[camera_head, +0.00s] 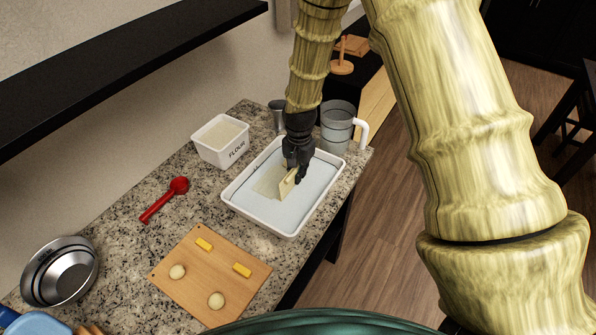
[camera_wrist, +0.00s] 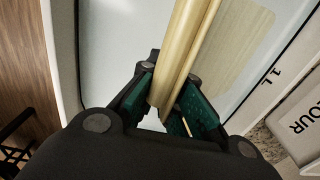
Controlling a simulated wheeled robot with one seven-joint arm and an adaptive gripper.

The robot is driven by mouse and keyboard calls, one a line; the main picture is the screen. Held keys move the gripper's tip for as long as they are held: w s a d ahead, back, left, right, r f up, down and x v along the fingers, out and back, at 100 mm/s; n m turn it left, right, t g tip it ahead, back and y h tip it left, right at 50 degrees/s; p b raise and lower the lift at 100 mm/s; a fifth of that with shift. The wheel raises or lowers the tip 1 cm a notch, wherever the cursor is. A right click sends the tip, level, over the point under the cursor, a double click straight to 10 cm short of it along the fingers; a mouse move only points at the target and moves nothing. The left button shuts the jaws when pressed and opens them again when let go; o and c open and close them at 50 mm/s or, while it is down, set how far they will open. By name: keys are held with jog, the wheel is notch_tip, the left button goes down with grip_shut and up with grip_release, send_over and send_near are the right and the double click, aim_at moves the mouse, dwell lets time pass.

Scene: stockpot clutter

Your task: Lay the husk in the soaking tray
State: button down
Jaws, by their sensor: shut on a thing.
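The husk (camera_head: 286,186) is a pale tan, flat, folded-looking piece. My gripper (camera_head: 296,174) is shut on it, over the white soaking tray (camera_head: 232,203). In the wrist view the husk (camera_wrist: 190,45) runs up from between the green-padded fingertips (camera_wrist: 174,105). A second flat tan shape (camera_head: 268,181) lies in the tray beside the held husk; it also shows in the wrist view (camera_wrist: 238,45). Whether the held husk touches the pale blue surface in the tray I cannot tell.
A flour tub (camera_head: 220,141) stands left of the tray, and a grey jug (camera_head: 337,126) and metal cup (camera_head: 277,115) behind it. A red spoon (camera_head: 165,198), a wooden board (camera_head: 212,275) with dough balls and yellow sticks, and a steel bowl (camera_head: 60,272) are in front. The counter's right edge is near.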

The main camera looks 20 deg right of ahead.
jog(key=c, duration=1.6)
grip_release()
jog(key=shift+w, duration=0.1)
jog(key=shift+r, duration=0.15)
jog(key=shift+d+r+b, duration=0.1)
jog(key=shift+r+b, duration=1.25)
jog(key=shift+r, duration=4.55)
